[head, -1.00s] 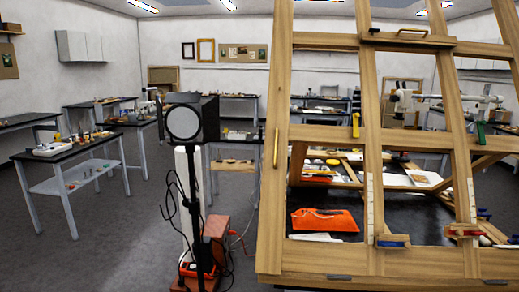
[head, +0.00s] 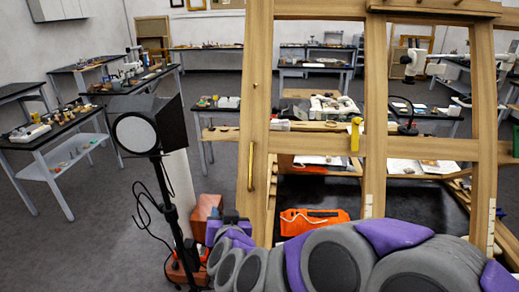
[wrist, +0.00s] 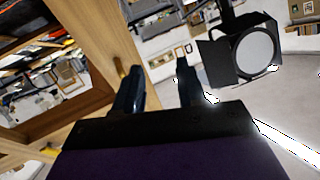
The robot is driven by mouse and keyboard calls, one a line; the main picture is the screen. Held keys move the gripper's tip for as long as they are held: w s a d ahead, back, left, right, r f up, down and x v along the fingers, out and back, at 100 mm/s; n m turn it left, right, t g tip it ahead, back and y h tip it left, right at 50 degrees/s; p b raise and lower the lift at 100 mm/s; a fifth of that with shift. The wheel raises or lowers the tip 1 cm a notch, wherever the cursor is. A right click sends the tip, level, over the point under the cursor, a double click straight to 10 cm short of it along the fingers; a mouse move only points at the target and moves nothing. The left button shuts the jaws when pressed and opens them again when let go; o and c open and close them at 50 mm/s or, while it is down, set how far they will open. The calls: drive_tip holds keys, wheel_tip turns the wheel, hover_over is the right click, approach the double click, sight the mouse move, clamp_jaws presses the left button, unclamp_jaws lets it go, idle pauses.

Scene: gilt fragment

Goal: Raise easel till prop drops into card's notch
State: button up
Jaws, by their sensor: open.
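The easel (head: 258,110) is a large wooden frame with uprights and crossbars, filling the middle and right of the head view. A thin brass rod (head: 251,167) lies along its left upright. In the wrist view my gripper (wrist: 159,66) is open, its two dark fingers apart with nothing seen held between them. My grey and purple arm hides the easel's lower edge. I cannot make out the prop or the card's notch.
A black studio lamp (head: 136,134) on a stand with loose cables is left of the easel; it also shows in the wrist view (wrist: 254,53). Cluttered tables (head: 40,140) stand left, with open grey floor between.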

wheel_tip(320, 180, up, 2)
drive_tip(key=a+m+t+h+p, duration=0.1)
drive_tip(key=a+t+h+p, duration=0.1)
drive_tip(key=h, duration=0.1)
drive_tip(key=m+t+h+p, duration=0.1)
drive_tip(key=t+h+p, duration=0.1)
drive_tip(key=h+p, duration=0.25)
approach(251, 165)
drive_tip(key=shift+h, duration=0.45)
drive_tip(key=x, duration=1)
drive_tip(key=shift+w+d+b, duration=0.15)
drive_tip(key=shift+w+b, duration=0.1)
drive_tip(key=shift+b, duration=0.15)
drive_tip(key=shift+w+a+f, duration=0.25)
drive_tip(key=shift+w+a, duration=0.3)
drive_tip(key=shift+a, duration=0.2)
drive_tip(key=shift+s+a, duration=0.15)
drive_tip(key=shift+a, duration=0.1)
drive_tip(key=shift+d+r, duration=0.2)
drive_tip(key=shift+d, duration=0.6)
drive_tip(key=c, duration=0.4)
drive_tip(key=shift+a+f, duration=0.1)
drive_tip(key=shift+a, duration=0.2)
clamp_jaws()
